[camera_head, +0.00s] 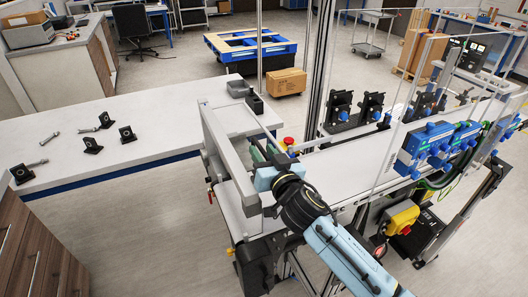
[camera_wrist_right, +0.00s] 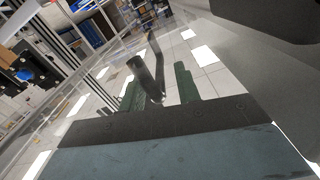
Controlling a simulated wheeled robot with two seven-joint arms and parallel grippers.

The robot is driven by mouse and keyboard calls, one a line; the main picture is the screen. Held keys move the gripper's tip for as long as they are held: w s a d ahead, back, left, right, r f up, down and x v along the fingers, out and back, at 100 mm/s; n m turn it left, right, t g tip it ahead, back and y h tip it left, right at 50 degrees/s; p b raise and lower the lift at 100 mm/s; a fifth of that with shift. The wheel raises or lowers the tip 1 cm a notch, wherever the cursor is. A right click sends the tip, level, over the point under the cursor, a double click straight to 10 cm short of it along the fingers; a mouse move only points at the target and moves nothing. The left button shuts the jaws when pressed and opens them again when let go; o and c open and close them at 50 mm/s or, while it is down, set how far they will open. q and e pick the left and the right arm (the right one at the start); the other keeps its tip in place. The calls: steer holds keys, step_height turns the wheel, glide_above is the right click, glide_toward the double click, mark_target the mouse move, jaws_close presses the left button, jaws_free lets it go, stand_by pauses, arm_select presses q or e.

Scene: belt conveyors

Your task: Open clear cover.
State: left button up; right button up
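The clear cover (camera_head: 350,78) is a set of transparent panes over the belt conveyor on the right in the head view. A clear pane (camera_wrist_right: 105,68) also crosses the wrist view. My right gripper (camera_head: 261,153) is beside the grey frame at the conveyor's near left end. In the wrist view its two green fingers (camera_wrist_right: 158,90) stand apart. A dark bent bar (camera_wrist_right: 144,76), like a handle, shows between them, nearer the left finger. I cannot tell whether they touch it. My left gripper is not in view.
A grey frame (camera_head: 220,143) stands at the conveyor end. A red button (camera_head: 288,141) is just right of my gripper. A white table (camera_head: 75,150) with several black brackets and bolts is at left. Blue-and-black devices (camera_head: 425,142) line the conveyor's right side. Open floor lies behind.

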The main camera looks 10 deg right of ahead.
jaws_close()
stand_by(0.3)
steer(key=shift+r, duration=0.15)
steer(key=shift+w+r, duration=0.1)
steer(key=shift+r, duration=0.45)
steer(key=r+g, duration=0.1)
steer(key=r, duration=0.2)
steer(key=w+r+g+p, duration=0.1)
steer(key=r, duration=0.2)
steer(key=w+a+r+g+h+p, duration=0.1)
steer(key=r, duration=0.2)
steer(key=shift+w, duration=0.25)
steer(key=w+a+r+g+h, duration=0.1)
steer(key=w+a+r+g, duration=0.1)
steer(key=w+r, duration=0.4)
steer(key=shift+r+g, duration=0.9)
steer(key=shift+r, duration=0.9)
steer(key=shift+w, duration=0.1)
